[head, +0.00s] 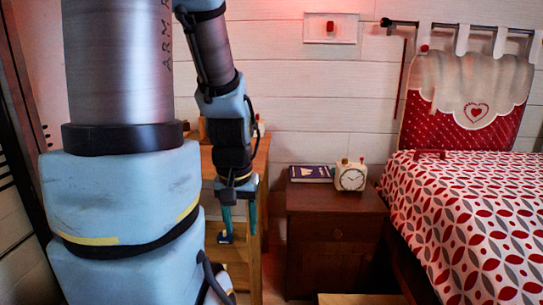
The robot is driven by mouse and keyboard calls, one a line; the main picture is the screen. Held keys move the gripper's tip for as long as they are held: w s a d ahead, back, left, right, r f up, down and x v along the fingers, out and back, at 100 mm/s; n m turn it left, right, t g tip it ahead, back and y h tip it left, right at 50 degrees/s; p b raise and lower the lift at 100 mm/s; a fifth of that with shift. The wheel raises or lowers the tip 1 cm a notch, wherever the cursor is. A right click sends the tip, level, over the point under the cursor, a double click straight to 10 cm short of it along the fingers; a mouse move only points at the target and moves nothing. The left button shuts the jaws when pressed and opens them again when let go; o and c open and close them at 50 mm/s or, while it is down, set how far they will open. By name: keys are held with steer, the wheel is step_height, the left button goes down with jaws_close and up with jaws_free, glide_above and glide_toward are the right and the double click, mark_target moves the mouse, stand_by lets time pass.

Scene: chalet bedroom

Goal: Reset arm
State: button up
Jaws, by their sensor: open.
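My arm rises large on the left side of the head view, bends at the top, and its forearm hangs down. My gripper (238,218) points downward at the end of it. Its two teal fingers are apart, with nothing seen between them. It hangs in front of a light wooden piece of furniture (262,160), left of the nightstand. My arm hides much of that wooden furniture.
A dark brown nightstand (336,250) stands in the middle, bearing a purple book (311,173) and a white clock (350,177). A bed (470,215) with a red and white patterned cover fills the right. A wooden surface (360,299) shows at the bottom edge.

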step_height(320, 180, up, 15)
steer(key=p, duration=1.2)
steer(key=shift+p, duration=0.3)
